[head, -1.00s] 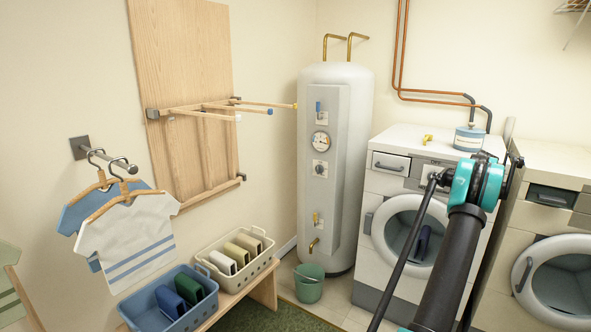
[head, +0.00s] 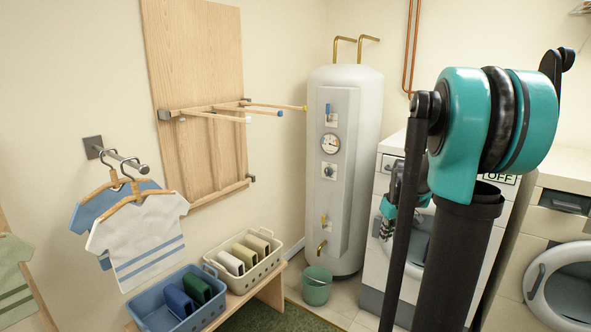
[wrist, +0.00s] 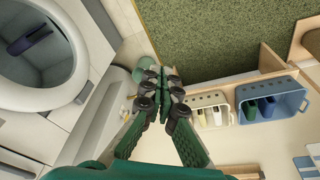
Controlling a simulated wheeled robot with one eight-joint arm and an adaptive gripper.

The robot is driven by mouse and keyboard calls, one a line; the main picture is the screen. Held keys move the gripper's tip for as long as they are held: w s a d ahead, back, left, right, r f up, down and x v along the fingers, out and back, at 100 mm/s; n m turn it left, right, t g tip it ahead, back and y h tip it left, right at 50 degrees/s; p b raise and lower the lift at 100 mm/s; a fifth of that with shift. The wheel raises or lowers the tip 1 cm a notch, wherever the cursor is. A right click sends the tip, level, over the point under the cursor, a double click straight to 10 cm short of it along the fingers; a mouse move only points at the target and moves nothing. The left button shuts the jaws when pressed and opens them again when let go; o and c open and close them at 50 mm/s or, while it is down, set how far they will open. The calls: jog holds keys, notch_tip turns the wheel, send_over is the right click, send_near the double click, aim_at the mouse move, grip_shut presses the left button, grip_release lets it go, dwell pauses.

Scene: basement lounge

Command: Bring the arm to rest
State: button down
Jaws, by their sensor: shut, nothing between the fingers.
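My arm (head: 465,150), with black links and a teal elbow joint, stands folded up on the right side of the head view. It covers part of a white washing machine. My gripper (wrist: 166,86) shows in the middle of the wrist view, its green and dark fingers together with nothing between them.
A water heater (head: 345,190) stands in the corner, with a green bucket (head: 316,287) at its foot. A blue basket (head: 165,322) and a white basket (head: 262,278) sit on a wooden bench. Shirts (head: 137,235) hang on a wall rail. A second machine (head: 565,215) is at right.

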jog(key=s+a+f+m, duration=0.2)
jog(key=s+a+f, duration=0.2)
jog(key=s, duration=0.7)
jog(key=s+a+f+m+t, duration=0.1)
jog(key=s+a+f, duration=0.4)
jog(key=s, duration=0.6)
jog(key=shift+s+a+m+h, duration=0.35)
jog(key=shift+a+m, duration=0.15)
jog(key=shift+a, duration=0.2)
jog(key=c, duration=2.3)
grip_release()
